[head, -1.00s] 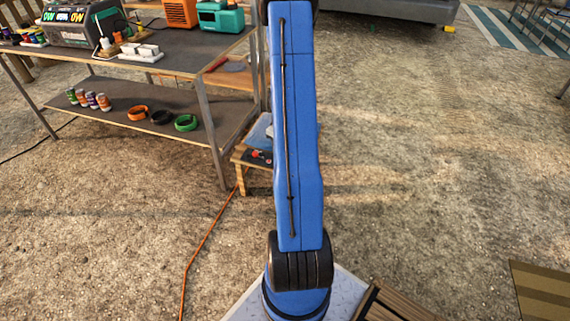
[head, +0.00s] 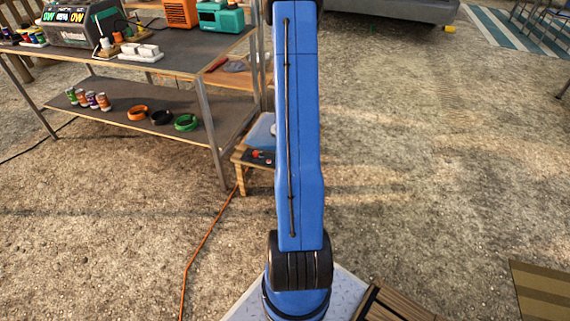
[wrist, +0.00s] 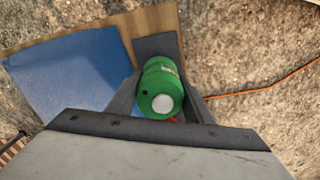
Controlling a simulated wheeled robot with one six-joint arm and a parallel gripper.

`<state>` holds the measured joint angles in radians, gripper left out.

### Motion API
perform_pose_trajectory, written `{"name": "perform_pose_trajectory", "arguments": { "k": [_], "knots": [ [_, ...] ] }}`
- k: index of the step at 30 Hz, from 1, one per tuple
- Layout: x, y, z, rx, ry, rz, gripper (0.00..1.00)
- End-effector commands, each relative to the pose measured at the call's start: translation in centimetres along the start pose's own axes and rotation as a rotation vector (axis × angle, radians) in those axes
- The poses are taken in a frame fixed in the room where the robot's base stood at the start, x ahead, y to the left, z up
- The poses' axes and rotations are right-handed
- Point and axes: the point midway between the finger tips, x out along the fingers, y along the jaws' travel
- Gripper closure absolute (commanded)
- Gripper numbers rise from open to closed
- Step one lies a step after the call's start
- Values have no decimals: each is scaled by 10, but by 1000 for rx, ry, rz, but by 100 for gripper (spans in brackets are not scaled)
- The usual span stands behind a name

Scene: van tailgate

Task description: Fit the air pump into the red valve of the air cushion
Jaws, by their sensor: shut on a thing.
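My gripper (wrist: 160,90) is shut on the green air pump (wrist: 160,76), a short rounded cylinder with a pale round end facing the camera. The blue air cushion (wrist: 65,78) lies beside it on a wooden stool; it also shows in the head view (head: 262,130), partly behind my arm. A bit of red (wrist: 173,119) shows at the pump's lower edge; I cannot tell whether it is the valve. In the head view a small red part (head: 258,153) sits on a dark strip at the stool's front. My arm hides gripper and pump there.
The wooden stool (head: 240,157) stands close to a metal shelf (head: 110,65) carrying boxes, cans and tape rolls. A dark strip (wrist: 156,45) lies on the stool beside the cushion. An orange cable (head: 205,240) runs over the ground.

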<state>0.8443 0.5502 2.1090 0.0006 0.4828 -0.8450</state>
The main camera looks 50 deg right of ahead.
Motion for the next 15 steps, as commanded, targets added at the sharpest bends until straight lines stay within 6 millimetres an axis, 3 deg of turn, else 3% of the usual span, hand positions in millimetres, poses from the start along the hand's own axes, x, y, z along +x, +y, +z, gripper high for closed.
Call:
{"name": "perform_pose_trajectory", "arguments": {
  "k": [15],
  "knots": [
    [7, 0, 0, 0, 0, 0, 85]
  ]
}}
